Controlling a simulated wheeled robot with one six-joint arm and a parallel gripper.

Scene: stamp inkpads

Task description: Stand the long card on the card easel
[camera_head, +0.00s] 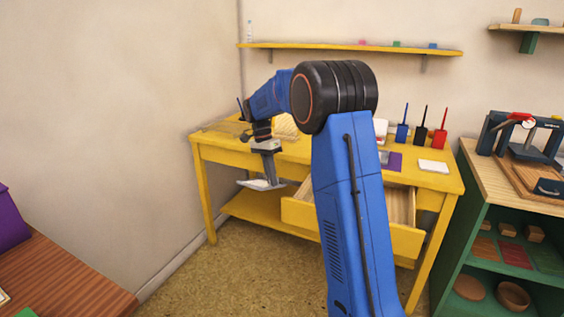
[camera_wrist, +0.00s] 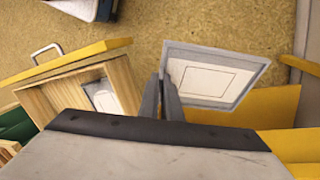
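My gripper (camera_wrist: 170,98) points down in front of the yellow desk, with its fingers close together on one edge of a pale card (camera_wrist: 213,73). The card has a grey border and a printed rectangle. In the head view the card (camera_head: 262,185) hangs tilted below the fingers, left of the open drawer and lower than the desktop. I cannot tell for sure which object is the card easel; a cream slanted piece (camera_head: 286,127) at the back of the desk is partly hidden by my arm.
The drawer (camera_head: 402,207) is pulled out, and a small pale item (camera_wrist: 103,97) lies in it. Blue (camera_head: 403,132), black (camera_head: 421,136) and red (camera_head: 440,137) handled stamps stand on the desk (camera_head: 215,142). A white slab (camera_head: 433,167) lies at its right. A green shelf unit (camera_head: 465,210) stands right.

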